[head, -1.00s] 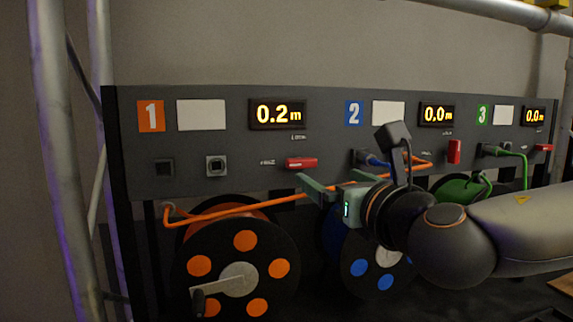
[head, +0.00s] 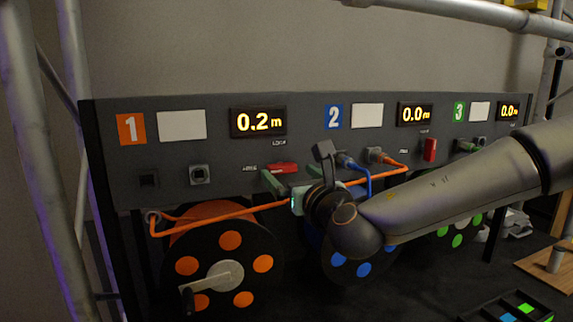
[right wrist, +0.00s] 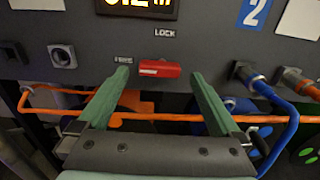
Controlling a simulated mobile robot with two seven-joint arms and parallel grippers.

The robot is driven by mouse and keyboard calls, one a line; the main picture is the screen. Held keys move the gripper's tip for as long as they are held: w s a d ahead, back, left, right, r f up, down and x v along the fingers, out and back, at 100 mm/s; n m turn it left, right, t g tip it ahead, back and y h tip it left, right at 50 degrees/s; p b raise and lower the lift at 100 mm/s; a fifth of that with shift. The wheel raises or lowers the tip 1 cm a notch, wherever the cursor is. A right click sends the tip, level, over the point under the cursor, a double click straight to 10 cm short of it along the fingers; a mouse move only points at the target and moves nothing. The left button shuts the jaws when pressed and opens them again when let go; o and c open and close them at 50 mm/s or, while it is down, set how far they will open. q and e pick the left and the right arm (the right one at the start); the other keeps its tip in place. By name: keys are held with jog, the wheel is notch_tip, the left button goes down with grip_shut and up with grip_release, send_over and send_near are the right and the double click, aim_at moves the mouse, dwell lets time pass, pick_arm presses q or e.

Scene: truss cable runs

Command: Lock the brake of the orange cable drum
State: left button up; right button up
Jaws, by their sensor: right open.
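The orange cable drum (head: 222,272), with orange discs and a crank, is under the panel's left section. Its brake lever (head: 283,167) is a red bar lying horizontally on the panel, with a FREE label to its left and LOCK above. The right wrist view shows the lever (right wrist: 160,69) between and beyond my right gripper's fingertips (right wrist: 160,77). My right gripper (head: 290,181) is open and empty, close in front of the panel just below the lever; contact cannot be told. The orange cable (right wrist: 165,117) crosses between the fingers, nearer the palm. My left gripper is out of view.
The grey panel (head: 215,150) also carries a blue drum (head: 348,268) and a green drum (head: 458,232). A second red lever (head: 430,149) stands vertical. An orange plug (head: 376,156) and a blue cable (right wrist: 284,125) lie right of my gripper. Scaffold tubes (head: 35,160) stand at left.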

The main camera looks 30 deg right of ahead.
aim_at(282, 169)
jog(key=shift+x, duration=1.45)
jog(key=c, duration=1.3)
